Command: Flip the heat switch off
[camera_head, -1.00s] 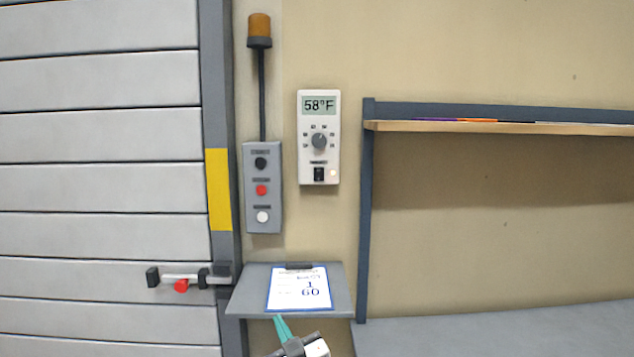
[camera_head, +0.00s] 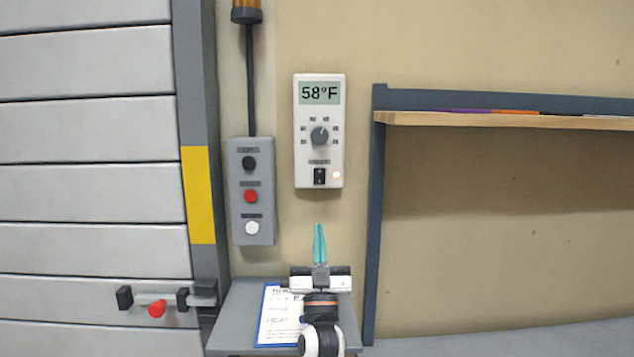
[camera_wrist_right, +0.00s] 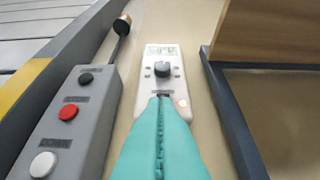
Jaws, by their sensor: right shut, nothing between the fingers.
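The white thermostat panel (camera_head: 319,130) hangs on the wall in the head view, its display reading 58°F above a grey dial. The black heat switch (camera_head: 319,177) is near its bottom, with a small pale lit lamp (camera_head: 336,175) to its right. My right gripper (camera_head: 319,228) is shut and empty, its teal fingers pointing up, below the panel in the picture. In the right wrist view the shut fingers (camera_wrist_right: 160,104) cover the switch; the panel's dial (camera_wrist_right: 162,70) and lamp (camera_wrist_right: 183,103) show beyond. I cannot tell whether the fingertips touch anything. My left gripper is not in view.
A grey button box (camera_head: 251,190) with black, red and white buttons is left of the panel. A small ledge (camera_head: 232,318) holds a clipboard (camera_head: 280,318) below. A shelf frame (camera_head: 376,210) stands to the right, a shutter door (camera_head: 90,190) to the left.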

